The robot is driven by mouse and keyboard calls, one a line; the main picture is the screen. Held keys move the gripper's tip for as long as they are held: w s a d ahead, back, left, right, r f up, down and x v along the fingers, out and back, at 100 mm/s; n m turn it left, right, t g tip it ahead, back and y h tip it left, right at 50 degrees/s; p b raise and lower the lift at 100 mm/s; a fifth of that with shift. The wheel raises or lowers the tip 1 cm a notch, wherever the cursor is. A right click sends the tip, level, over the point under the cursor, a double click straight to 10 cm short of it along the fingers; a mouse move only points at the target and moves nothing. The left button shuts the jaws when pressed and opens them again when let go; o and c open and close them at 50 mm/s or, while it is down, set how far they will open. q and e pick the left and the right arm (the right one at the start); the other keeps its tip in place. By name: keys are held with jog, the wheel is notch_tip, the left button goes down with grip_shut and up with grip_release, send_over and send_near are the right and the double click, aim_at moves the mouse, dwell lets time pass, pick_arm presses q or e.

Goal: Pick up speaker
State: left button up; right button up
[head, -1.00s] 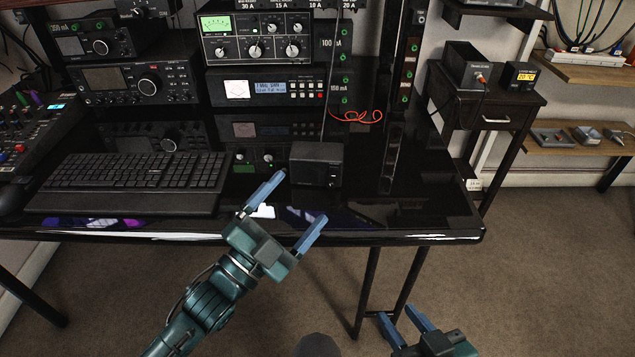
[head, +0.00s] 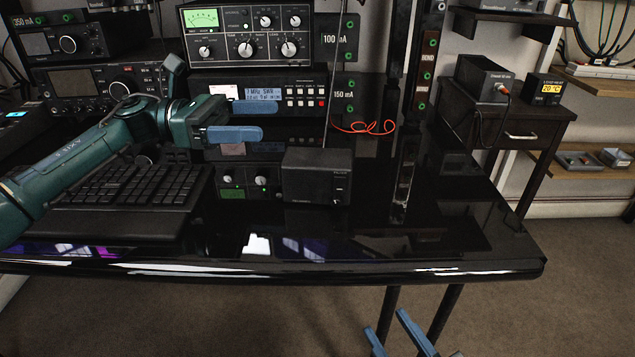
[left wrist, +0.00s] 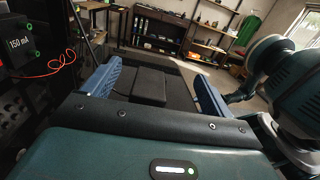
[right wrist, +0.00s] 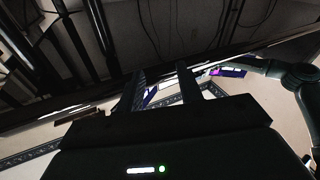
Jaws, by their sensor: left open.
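The speaker (head: 316,176) is a small black box standing upright near the middle of the glossy black desk in the head view. My left gripper (head: 246,118) is above the desk, up and to the left of the speaker, with its blue fingers pointing right. It is open and empty. In the left wrist view a dark box that looks like the speaker (left wrist: 149,86) shows beyond and between the parted fingers, apart from them. My right gripper (head: 385,322) is low, below the desk's front edge, with parted fingers and nothing between them.
A black keyboard (head: 130,196) lies left of the speaker. Stacked radio units (head: 262,92) stand behind it, and a red wire (head: 365,128) lies at the back. The desk right of the speaker is mostly clear. A side table (head: 515,130) stands further right.

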pick_arm(q)
jog(key=b, duration=0.2)
send_near(298, 163)
jog(key=shift+w+d+f+m, duration=0.15)
jog(key=shift+w+d+f, duration=0.1)
jog(key=shift+w+d, duration=0.3)
jog(key=shift+w+d+f+m, duration=0.15)
jog(key=shift+w+d+f, duration=0.2)
jog(key=shift+d, duration=0.55)
jog(key=d, duration=0.6)
jog(key=shift+s+d+b, duration=0.1)
jog(key=shift+s+b, duration=0.15)
jog(key=shift+b, duration=0.15)
jog(key=shift+d, duration=0.45)
jog(key=shift+c, duration=0.6)
jog(key=c, duration=0.9)
pick_arm(e)
jog(key=shift+w+a+y, duration=0.25)
jog(key=shift+a+y, duration=0.05)
jog(key=shift+y, duration=0.2)
